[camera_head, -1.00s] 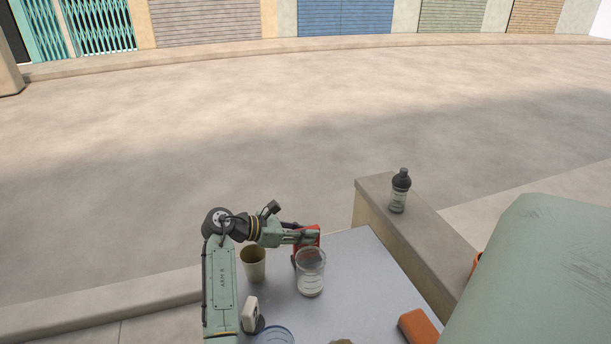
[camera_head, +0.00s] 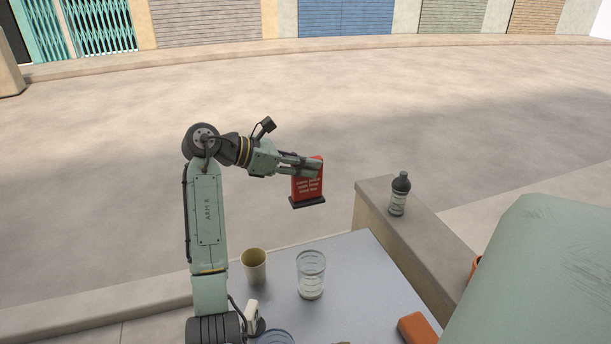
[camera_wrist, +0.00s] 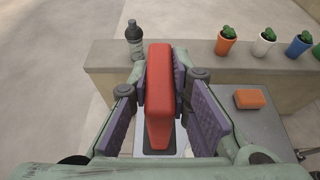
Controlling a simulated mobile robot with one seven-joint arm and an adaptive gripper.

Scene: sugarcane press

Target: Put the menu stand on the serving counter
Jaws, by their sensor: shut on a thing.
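The menu stand (camera_head: 308,184) is a red upright board with white lettering on a dark base. My gripper (camera_head: 300,165) is shut on its upper part and holds it in the air, above the far edge of the grey-topped table (camera_head: 350,275). In the wrist view the red board (camera_wrist: 159,95) stands between the two purple finger pads, with its dark base below. I cannot tell which surface is the serving counter; the grey tabletop and a stone ledge (camera_head: 425,240) to its right both show.
On the table are a beige cup (camera_head: 254,266), a clear jar (camera_head: 311,275) and an orange block (camera_head: 417,328). A dark-capped bottle (camera_head: 399,194) stands on the ledge. Several small cactus pots, one of them orange (camera_wrist: 226,43), line the ledge in the wrist view. The table's middle is mostly clear.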

